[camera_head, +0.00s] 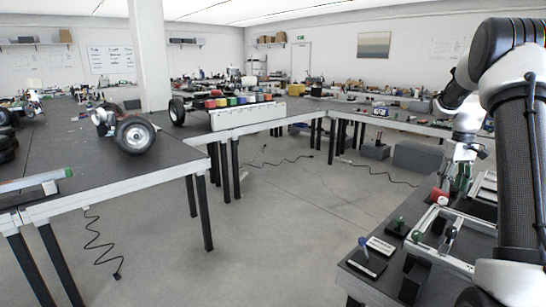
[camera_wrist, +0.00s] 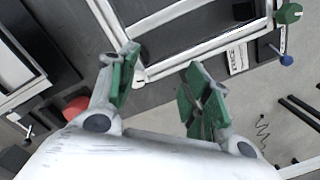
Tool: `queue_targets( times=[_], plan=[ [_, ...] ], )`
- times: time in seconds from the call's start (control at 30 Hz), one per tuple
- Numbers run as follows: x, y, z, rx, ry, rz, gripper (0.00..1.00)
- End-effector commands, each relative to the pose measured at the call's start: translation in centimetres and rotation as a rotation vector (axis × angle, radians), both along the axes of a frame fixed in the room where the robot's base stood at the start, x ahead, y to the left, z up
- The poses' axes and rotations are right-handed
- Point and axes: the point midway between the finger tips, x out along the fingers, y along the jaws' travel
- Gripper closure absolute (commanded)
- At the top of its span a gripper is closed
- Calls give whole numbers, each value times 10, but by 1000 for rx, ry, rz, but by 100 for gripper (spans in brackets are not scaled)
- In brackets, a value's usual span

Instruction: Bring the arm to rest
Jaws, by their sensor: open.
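My arm is folded at the right side of the head view, with its white and dark links raised over a bench. My gripper (camera_head: 456,181) hangs down over that bench near a light metal frame. In the wrist view my gripper (camera_wrist: 158,84) has its two green-padded fingers spread apart, with nothing between them. The metal frame (camera_wrist: 160,19) lies beyond the fingertips, apart from them as far as I can tell.
The bench by my arm holds a green-knobbed part (camera_head: 397,226), a blue-knobbed stand (camera_head: 366,262) and a red round part (camera_wrist: 76,107). A wheel (camera_head: 135,133) stands on the left table. Open floor (camera_head: 290,215) lies between the tables, with cables on it.

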Motion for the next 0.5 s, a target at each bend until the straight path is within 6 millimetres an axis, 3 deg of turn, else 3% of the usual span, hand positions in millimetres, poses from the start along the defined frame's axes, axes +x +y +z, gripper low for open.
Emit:
queue_targets(
  times=[0.27,0.5],
  plan=[
    [-91,78,50,-22,-26,-154,51],
    [-197,153,85,-39,-111,-204,51]
  ],
)
